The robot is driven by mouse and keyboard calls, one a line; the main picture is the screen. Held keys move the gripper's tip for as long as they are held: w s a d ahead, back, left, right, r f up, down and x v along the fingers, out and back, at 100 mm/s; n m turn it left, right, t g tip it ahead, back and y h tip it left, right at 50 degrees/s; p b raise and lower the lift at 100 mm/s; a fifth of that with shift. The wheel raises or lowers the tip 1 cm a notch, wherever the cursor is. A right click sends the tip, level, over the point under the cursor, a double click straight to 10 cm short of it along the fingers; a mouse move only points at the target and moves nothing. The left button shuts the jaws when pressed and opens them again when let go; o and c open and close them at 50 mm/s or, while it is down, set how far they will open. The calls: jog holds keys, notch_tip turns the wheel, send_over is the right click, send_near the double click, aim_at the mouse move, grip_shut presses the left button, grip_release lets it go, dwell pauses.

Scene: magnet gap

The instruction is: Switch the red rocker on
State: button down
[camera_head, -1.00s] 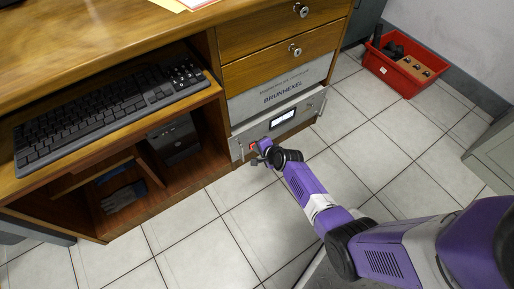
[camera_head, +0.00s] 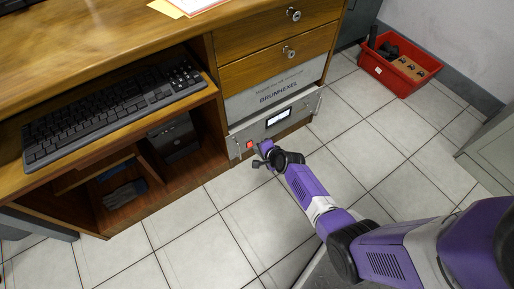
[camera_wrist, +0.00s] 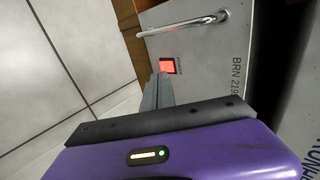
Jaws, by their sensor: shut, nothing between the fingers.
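In the wrist view the rocker (camera_wrist: 168,66) looks bright orange-red, as if lit, in a dark frame. My gripper (camera_head: 263,149) is just right of the rocker in the head view. In the wrist view its shut fingers (camera_wrist: 160,84) are empty and end just below the rocker in the picture. The rocker's face is mostly clear of them. I cannot tell the exact gap to the panel.
A metal handle (camera_wrist: 190,22) stands out from the panel close to the rocker. The panel's display (camera_head: 278,116) is lit white. Wooden drawers (camera_head: 280,50) are above, and an open shelf is to the left. A red crate (camera_head: 395,68) stands at the far right. Tiled floor in front is free.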

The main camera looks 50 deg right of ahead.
jog(key=w+r+p+v, duration=0.1)
jog(key=p+v, duration=0.5)
jog(key=v, duration=0.4)
jog(key=shift+w+d+r+p, duration=0.2)
jog(key=shift+r+p, duration=0.1)
jog(key=shift+r, duration=0.05)
